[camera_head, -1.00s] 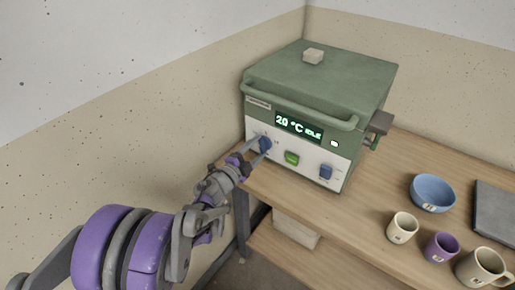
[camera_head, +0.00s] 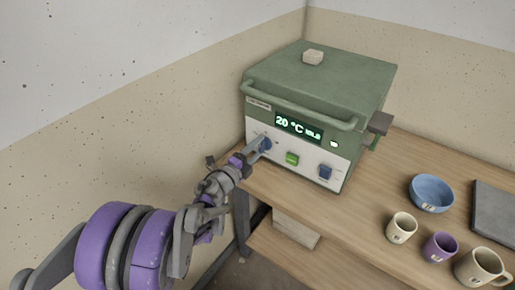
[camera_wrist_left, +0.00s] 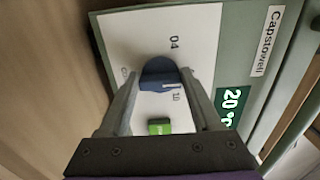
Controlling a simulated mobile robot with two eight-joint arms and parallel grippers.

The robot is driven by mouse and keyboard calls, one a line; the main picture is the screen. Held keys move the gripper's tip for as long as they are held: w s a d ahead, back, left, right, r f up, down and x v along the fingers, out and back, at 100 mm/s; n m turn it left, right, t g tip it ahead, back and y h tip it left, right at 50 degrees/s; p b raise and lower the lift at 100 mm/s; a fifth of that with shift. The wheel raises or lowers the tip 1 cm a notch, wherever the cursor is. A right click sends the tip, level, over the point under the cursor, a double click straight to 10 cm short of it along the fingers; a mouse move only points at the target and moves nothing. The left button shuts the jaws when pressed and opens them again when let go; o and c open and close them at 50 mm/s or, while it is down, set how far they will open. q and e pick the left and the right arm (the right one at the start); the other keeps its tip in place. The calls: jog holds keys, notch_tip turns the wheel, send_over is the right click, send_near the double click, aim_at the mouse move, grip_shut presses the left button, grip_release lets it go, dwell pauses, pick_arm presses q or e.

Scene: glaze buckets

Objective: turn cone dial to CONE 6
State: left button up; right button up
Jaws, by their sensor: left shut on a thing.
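The green kiln (camera_head: 310,85) stands on the wooden bench with a white front panel. The blue cone dial (camera_head: 266,144) is at the left of that panel. My left gripper (camera_head: 262,146) is shut on the dial. In the left wrist view the dial (camera_wrist_left: 158,74) sits between the two fingers, and its pale pointer line is visible. The markings "04" and "10" show around it; another marking is partly hidden by a finger. I cannot read a "6". My right gripper is not in view.
A green button (camera_head: 292,158) and a blue switch (camera_head: 325,172) sit right of the dial. The display (camera_head: 298,127) reads 20 °C IDLE. A handle bar (camera_head: 300,108) runs above it. A blue bowl (camera_head: 432,192), cups and a mug stand to the right on the bench (camera_head: 355,205).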

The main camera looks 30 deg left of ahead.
pick_arm(q)
jog(key=o, duration=1.4)
jog(key=s, duration=1.1)
jog(key=shift+a+p, duration=0.3)
jog(key=shift+a, duration=0.1)
jog(key=shift+w, duration=0.1)
